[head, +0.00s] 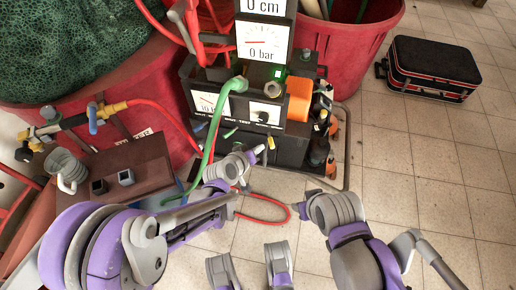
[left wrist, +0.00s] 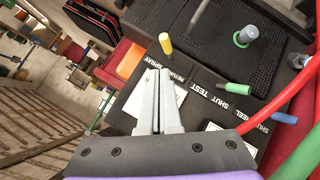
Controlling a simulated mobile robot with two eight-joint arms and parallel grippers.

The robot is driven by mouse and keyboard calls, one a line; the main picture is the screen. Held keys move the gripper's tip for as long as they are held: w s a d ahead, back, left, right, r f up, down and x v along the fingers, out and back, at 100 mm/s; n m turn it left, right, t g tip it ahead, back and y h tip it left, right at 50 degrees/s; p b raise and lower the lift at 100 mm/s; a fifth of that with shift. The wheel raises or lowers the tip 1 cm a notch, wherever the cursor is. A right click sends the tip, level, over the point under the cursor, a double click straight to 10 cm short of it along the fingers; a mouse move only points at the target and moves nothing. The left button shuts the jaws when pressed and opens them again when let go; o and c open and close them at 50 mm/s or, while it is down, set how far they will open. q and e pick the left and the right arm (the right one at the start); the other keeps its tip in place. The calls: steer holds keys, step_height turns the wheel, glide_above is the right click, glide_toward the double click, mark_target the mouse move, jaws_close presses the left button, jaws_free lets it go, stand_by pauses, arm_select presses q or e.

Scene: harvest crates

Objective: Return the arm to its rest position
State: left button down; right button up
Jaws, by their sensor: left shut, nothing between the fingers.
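My left gripper (head: 259,150) is in front of a black machine (head: 268,112) with gauges, in the head view. In the left wrist view the left gripper (left wrist: 160,74) is shut and empty, its two grey fingers together. It is over the machine's labelled panel (left wrist: 225,98), near a yellow knob (left wrist: 165,43) and a green knob (left wrist: 223,88). I cannot tell whether it touches the panel. My right arm (head: 340,212) is bent at the lower right in the head view. I cannot make out its finger state.
A green hose (head: 211,140) and a red hose (head: 160,112) run close to my left arm. Red tubs (head: 110,80) stand behind. A brown box with a mug (head: 66,168) is at the left. A black case (head: 432,66) lies at the right, with clear tiled floor before it.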

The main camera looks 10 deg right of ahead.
stand_by(0.4)
arm_select(q)
steer(key=s+a+r+g+y, duration=0.1)
steer(key=s+a+r+y, duration=0.2)
steer(key=a, duration=0.4)
steer(key=s+a+r, duration=0.3)
steer(key=s+a, duration=0.1)
steer(key=a, duration=0.2)
steer(key=s+a+r+g+y, duration=0.15)
steer(key=s+a+y, duration=0.35)
steer(key=s+a, duration=1)
arm_select(e)
step_height(320, 180, up, 15)
steer(key=p, duration=1.3)
steer(key=shift+t, duration=0.3)
steer(key=shift+o, duration=0.2)
step_height(320, 180, up, 8)
steer(key=w+p, duration=0.1)
steer(key=p, duration=0.6)
steer(key=shift+w+f, duration=0.2)
steer(key=shift+w, duration=0.1)
steer(key=shift+o, duration=0.4)
steer(key=shift+w+r, duration=0.1)
steer(key=shift+r, duration=0.1)
arm_select(q)
step_height(320, 180, up, 22)
steer(key=shift+w+d+r, duration=0.15)
steer(key=shift+d+r, duration=0.1)
arm_select(e)
steer(key=shift+f, duration=0.1)
